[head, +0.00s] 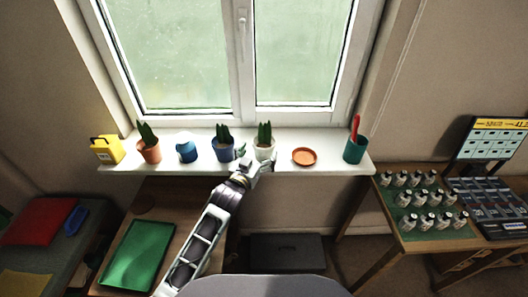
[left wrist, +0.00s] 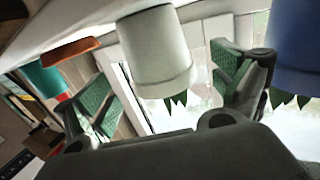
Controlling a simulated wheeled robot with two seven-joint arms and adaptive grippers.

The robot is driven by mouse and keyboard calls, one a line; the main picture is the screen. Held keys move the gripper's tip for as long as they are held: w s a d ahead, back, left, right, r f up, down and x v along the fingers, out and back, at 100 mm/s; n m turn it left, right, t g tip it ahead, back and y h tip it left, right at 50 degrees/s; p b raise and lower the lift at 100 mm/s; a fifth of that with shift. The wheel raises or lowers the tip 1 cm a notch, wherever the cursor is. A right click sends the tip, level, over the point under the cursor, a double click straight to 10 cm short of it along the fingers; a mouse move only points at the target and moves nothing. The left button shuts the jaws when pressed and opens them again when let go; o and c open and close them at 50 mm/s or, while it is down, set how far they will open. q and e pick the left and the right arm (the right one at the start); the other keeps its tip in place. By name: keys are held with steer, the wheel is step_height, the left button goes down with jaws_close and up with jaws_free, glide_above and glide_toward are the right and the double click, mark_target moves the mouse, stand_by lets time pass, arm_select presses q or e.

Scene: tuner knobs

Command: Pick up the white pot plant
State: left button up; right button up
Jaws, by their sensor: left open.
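The white pot plant (head: 264,148) stands upright on the windowsill, with green leaves above its rim. In the left wrist view the white pot (left wrist: 157,50) appears upside down between the two fingers. My left gripper (head: 254,162) is open at the front of the pot, one finger on either side. In the left wrist view its fingers (left wrist: 165,85) stand apart with gaps to the pot. Part of the pot's lower front is near the gripper in the head view. My right gripper is not in view.
The blue pot plant (head: 224,152) stands close on the left, also in the left wrist view (left wrist: 295,50). An orange saucer (head: 304,157) lies on the right. A teal pot (head: 355,150) holds a red item. The windowsill (head: 330,167) has free room around the saucer.

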mark_target(266, 139)
arm_select(q)
steer(key=shift+r+x, duration=0.25)
steer(key=shift+x, duration=0.8)
steer(key=shift+w+d, duration=0.25)
steer(key=shift+w, duration=0.4)
steer(key=shift+w+d, duration=0.2)
steer(key=shift+w, duration=0.4)
steer(key=shift+f, duration=0.1)
steer(key=shift+c, duration=0.3)
steer(key=c, duration=1.2)
steer(key=shift+c, duration=0.3)
steer(key=shift+r, duration=0.65)
step_height(266, 139, up, 9)
steer(key=shift+p, duration=0.35)
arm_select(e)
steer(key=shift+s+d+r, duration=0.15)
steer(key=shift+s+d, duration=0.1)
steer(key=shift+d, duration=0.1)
